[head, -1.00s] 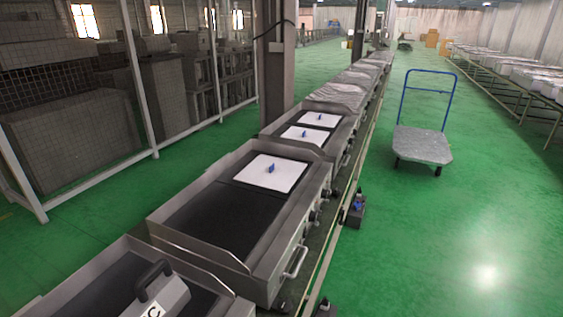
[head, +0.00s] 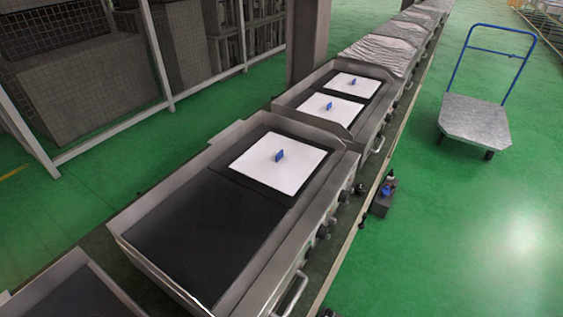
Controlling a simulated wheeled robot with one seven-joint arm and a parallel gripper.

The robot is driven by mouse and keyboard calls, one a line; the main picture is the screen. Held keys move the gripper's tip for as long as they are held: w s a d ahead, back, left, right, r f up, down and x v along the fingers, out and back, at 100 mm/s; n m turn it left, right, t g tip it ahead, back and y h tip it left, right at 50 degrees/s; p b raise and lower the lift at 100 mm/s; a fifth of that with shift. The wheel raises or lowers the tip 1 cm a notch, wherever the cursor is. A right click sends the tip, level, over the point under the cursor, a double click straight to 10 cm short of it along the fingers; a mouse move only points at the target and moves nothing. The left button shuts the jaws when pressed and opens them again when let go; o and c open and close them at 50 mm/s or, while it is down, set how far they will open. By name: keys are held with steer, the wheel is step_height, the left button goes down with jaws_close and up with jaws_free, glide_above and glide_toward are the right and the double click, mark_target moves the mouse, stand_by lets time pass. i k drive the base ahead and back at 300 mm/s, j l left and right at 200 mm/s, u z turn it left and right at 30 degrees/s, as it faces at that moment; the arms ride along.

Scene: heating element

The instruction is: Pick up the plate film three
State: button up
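The nearest film (head: 259,160) lies on the far half of the closest full griddle (head: 200,236), whose near half is bare and black. Two more films, a middle one (head: 318,110) and a farther one (head: 361,84), lie side by side on the griddle behind it. I cannot tell which one is number three. My gripper is not in view.
Foil-like covers lie on griddles (head: 385,53) farther down the line. A blue-handled trolley (head: 475,122) stands on the right. A dark pillar (head: 308,40) and mesh fencing (head: 90,100) are on the left.

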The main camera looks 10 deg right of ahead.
mark_target(280, 156)
steer(key=l+u, duration=0.1)
steer(key=u, duration=0.25)
steer(key=l+u, duration=0.15)
steer(key=u, duration=0.2)
steer(key=l+u, duration=0.15)
steer(key=u, duration=0.2)
steer(key=l+u, duration=0.2)
steer(key=l, duration=0.25)
steer(key=k+l+u, duration=0.15)
steer(key=l, duration=0.3)
steer(key=l+u, duration=0.2)
steer(key=l, duration=0.25)
steer(key=k+l+u, duration=0.15)
steer(key=l, duration=0.25)
steer(key=k+l+u, duration=0.2)
steer(key=l, duration=0.2)
steer(key=k+l, duration=0.15)
steer(key=l, duration=0.2)
steer(key=k+l, duration=0.1)
steer(key=l, duration=0.25)
steer(key=k+l, duration=0.15)
steer(key=l, duration=0.2)
steer(key=k+l, duration=0.15)
steer(key=l, duration=0.2)
